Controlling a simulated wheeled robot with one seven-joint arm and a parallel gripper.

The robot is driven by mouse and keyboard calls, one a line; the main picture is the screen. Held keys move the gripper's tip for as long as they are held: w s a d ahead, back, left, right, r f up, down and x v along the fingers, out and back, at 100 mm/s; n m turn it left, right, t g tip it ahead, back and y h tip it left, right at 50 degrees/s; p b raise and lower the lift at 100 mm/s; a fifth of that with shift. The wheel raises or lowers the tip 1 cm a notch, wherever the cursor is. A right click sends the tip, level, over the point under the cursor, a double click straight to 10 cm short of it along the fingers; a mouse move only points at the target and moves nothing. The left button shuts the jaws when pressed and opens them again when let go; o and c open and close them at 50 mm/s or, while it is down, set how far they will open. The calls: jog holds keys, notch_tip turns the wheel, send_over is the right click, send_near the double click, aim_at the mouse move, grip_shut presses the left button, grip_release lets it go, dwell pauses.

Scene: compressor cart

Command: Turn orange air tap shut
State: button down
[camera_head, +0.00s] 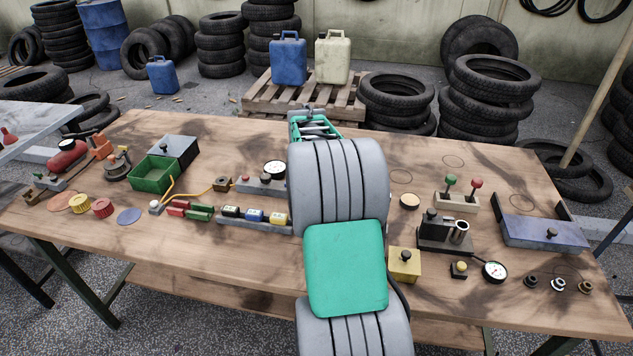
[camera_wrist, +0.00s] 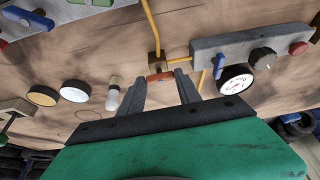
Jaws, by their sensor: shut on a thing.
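The orange air tap (camera_wrist: 160,76) shows in the wrist view as a short orange handle beside a brass-coloured block (camera_wrist: 156,62). A yellow hose (camera_wrist: 150,25) runs into the block from the top of the picture. The handle lies roughly across the line of this hose. My gripper (camera_wrist: 161,83) is shut on the handle, with a grey fingertip at each side of it. The fingers hide part of the tap's surroundings.
A grey manifold (camera_wrist: 208,44) with a blue lever, a gauge (camera_wrist: 237,79) and a black knob stands close right of my fingers. A pale bottle-like piece (camera_wrist: 113,95) stands to their left. The wooden table (camera_head: 150,255) has bare room at its front left.

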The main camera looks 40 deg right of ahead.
jog(key=shift+d+m, duration=0.1)
jog(key=shift+m, duration=0.2)
jog(key=c, duration=0.8)
grip_release()
jog(key=shift+c, duration=0.2)
jog(key=v, duration=0.8)
jog(key=s+a+r+n+y+p, duration=0.1)
jog(key=s+a+r+n+p, duration=0.2)
jog(key=a, duration=0.9)
jog(key=s+a+r+n+y+p, duration=0.1)
jog(key=s+a+n, duration=0.3)
jog(key=a, duration=0.8)
jog(key=s+a+f+n+y, duration=0.1)
jog(key=s+a+f+n, duration=0.2)
jog(key=s+a, duration=0.5)
jog(key=shift+s+a+n+y+p, duration=0.3)
jog(key=shift+a+n+p, duration=0.2)
jog(key=shift+a, duration=0.25)
